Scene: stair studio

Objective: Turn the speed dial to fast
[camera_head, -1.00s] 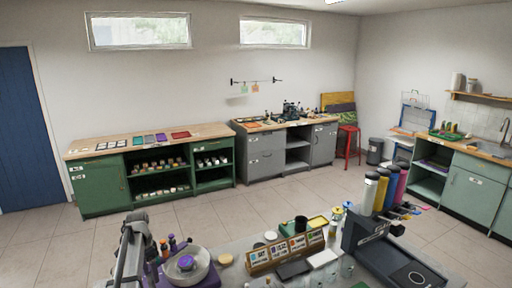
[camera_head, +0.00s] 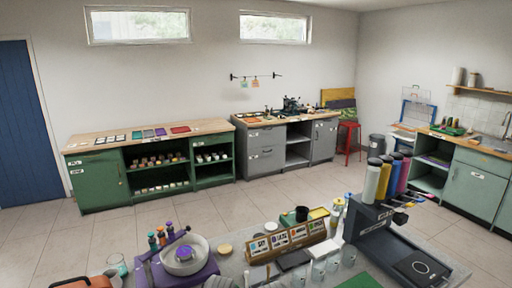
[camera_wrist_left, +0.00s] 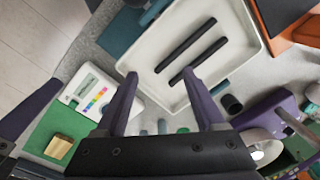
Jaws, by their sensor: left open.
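A purple machine with a round pale bowl and a purple disc (camera_head: 184,255) stands at the front left of the worktop in the head view. A purple bar (camera_head: 160,246) slants beside the bowl. Purple parts, likely this machine, show at the right of the left wrist view (camera_wrist_left: 288,108), with a shiny round part (camera_wrist_left: 266,150) low beside them. I cannot make out a speed dial or its markings. My left gripper (camera_wrist_left: 160,75) is open and empty, fingers apart above a white tray (camera_wrist_left: 243,62). It is not clearly visible in the head view. My right gripper is not in view.
Two black bars (camera_wrist_left: 185,44) lie in the tray. A white device with colour squares (camera_wrist_left: 90,92) and a green mat (camera_wrist_left: 42,125) lie left. A card rack (camera_head: 288,240) and a machine with coloured tubes (camera_head: 388,235) stand farther right.

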